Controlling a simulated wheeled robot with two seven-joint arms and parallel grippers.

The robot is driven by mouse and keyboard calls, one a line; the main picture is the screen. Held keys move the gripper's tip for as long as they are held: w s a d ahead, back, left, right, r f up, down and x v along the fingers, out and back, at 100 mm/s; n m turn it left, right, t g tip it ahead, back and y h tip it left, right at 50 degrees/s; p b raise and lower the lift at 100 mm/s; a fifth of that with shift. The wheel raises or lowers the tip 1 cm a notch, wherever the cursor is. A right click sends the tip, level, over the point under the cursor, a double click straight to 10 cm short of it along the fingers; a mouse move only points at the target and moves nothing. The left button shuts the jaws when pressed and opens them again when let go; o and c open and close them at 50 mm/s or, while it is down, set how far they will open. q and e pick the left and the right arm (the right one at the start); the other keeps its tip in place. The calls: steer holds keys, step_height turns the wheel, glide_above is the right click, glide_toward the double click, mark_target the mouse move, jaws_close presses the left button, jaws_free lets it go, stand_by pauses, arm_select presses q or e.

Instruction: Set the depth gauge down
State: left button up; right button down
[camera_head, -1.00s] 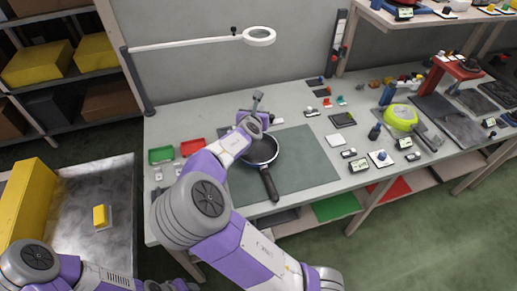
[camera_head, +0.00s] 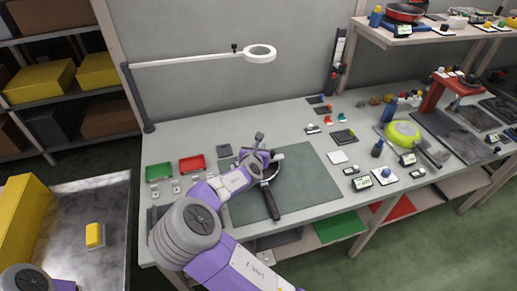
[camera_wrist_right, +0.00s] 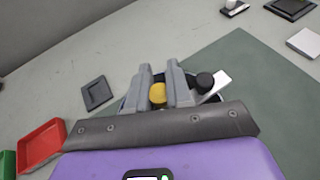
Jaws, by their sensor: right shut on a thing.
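My right gripper (camera_head: 259,143) is over the far part of the dark pan (camera_head: 270,204), whose handle points toward me on the green mat (camera_head: 315,182). In the right wrist view my right gripper (camera_wrist_right: 168,88) is shut on the depth gauge (camera_wrist_right: 158,93); a round yellow part of it shows between the fingers. A black knob and a pale bar show right beside the fingers; I cannot tell whether they belong to the gauge. The gauge's lower end and most of the pan are hidden by my wrist. My left gripper is out of view.
A dark square pad (camera_head: 223,150) lies left of the gripper on the bench. Green (camera_head: 159,171) and red (camera_head: 192,164) trays stand farther left. A lamp (camera_head: 260,53) hangs over the back.

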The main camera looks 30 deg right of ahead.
steer(key=shift+f, duration=0.15)
steer(key=c, duration=1)
jaws_free()
steer(key=shift+c, duration=0.2)
steer(key=p+v, duration=0.3)
steer(key=v, duration=0.9)
